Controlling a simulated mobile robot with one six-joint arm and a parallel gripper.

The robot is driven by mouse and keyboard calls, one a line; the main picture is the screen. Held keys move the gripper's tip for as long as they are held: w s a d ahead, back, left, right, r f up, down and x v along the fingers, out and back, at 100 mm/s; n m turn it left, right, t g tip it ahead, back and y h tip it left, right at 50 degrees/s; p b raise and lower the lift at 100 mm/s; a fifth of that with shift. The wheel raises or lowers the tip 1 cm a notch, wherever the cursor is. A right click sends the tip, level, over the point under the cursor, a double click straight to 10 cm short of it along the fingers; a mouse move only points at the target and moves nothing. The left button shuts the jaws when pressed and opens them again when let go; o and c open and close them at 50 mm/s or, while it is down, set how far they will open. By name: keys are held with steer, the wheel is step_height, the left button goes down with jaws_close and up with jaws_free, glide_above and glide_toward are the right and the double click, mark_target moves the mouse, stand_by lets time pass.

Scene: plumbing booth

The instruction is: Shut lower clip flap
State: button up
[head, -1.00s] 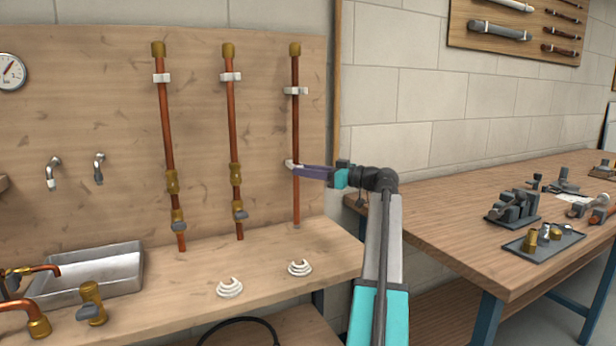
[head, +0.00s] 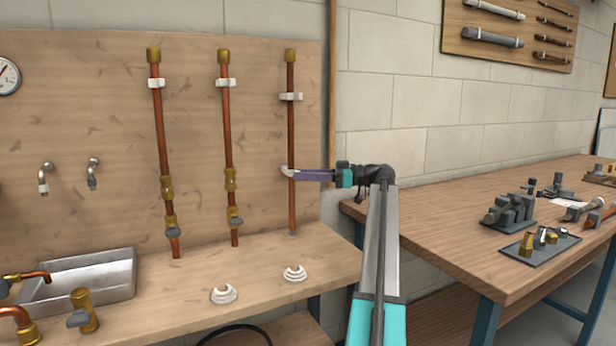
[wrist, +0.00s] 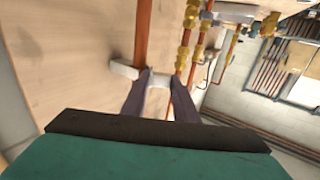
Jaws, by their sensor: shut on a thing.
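The right-hand copper pipe (head: 291,130) runs upright on the wooden board. Its white lower clip (head: 286,170) sits partway down it, below the white upper clip (head: 291,97). My gripper (head: 297,174) reaches in from the right, its purple fingers roughly level and their tips at the lower clip. In the wrist view, the clip's white body (wrist: 123,69) shows beside the pipe (wrist: 143,35). My fingers (wrist: 160,88) are shut on a white part of the clip, which looks like its flap (wrist: 158,73). The fingers partly hide it, so its exact angle is unclear.
Two more copper pipes with brass valves (head: 229,180) stand to the left. A second bench (head: 450,215) with fittings is at right. The board right of the pipe is clear.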

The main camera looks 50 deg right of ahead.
steer(key=shift+s+a, duration=0.1)
steer(key=shift+a, duration=0.1)
steer(key=o, duration=1)
steer(key=shift+r, duration=0.1)
steer(key=shift+d, duration=0.2)
